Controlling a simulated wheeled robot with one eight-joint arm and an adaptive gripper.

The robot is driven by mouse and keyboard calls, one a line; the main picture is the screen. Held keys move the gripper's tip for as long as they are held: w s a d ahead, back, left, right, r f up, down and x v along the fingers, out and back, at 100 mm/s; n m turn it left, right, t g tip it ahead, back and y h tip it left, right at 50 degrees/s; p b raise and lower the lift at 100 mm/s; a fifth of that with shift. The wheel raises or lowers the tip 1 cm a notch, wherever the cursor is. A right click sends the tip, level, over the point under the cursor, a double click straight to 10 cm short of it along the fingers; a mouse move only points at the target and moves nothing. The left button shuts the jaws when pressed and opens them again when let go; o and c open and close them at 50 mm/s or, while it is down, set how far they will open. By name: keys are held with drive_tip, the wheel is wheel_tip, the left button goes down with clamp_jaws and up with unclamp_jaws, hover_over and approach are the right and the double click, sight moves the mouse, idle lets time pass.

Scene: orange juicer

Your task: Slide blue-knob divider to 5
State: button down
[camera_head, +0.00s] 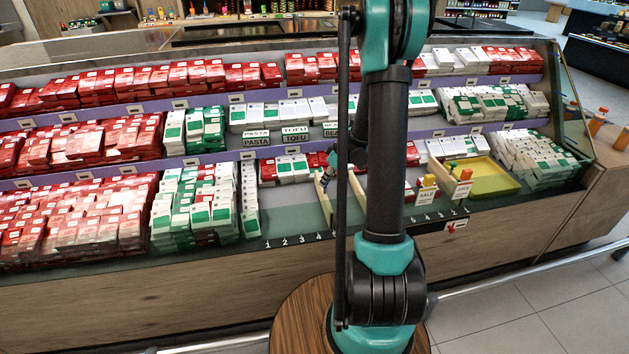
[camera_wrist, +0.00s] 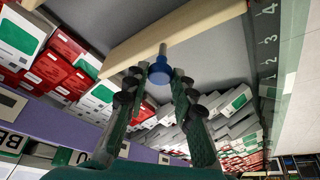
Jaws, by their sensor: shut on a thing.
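The wooden divider (camera_wrist: 185,30) with the blue knob (camera_wrist: 160,70) crosses the top of the wrist view. My gripper (camera_wrist: 161,82) is shut on the blue knob, which sits between its fingertips. In the head view, this pale wooden divider (camera_head: 323,203) stands upright on the lower shelf, its front end just right of the 4 on the number strip (camera_head: 292,241). My gripper (camera_head: 328,178) is small and dark at its upper edge there. The blue knob cannot be made out in the head view, and my arm hides the strip right of the 4.
A second wooden divider (camera_head: 357,188) stands to the right, partly behind my arm. Green and white boxes (camera_head: 250,205) stand left of the held divider. Further right are a sale sign (camera_head: 427,194) and a yellow tray (camera_head: 490,178). The shelf above 1 to 4 looks clear.

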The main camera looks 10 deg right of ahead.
drive_tip(key=shift+d, duration=0.35)
drive_tip(key=c, duration=1.3)
unclamp_jaws()
drive_tip(key=shift+d, duration=0.1)
drive_tip(key=v, duration=1.2)
drive_tip(key=shift+s, duration=0.1)
drive_tip(key=s+a+f+m+h, duration=0.1)
drive_tip(key=s+a+m, duration=0.2)
drive_tip(key=s, duration=0.5)
drive_tip(key=s+a+f+m+h, duration=0.1)
drive_tip(key=s+a+m, duration=0.1)
drive_tip(key=s, duration=0.6)
drive_tip(key=s+a+m+t+h, duration=0.1)
drive_tip(key=s+a+m, duration=0.2)
drive_tip(key=s, duration=0.5)
drive_tip(key=shift+s+a+f+m, duration=0.3)
drive_tip(key=shift+s+f+m, duration=0.1)
drive_tip(key=shift+m, duration=0.1)
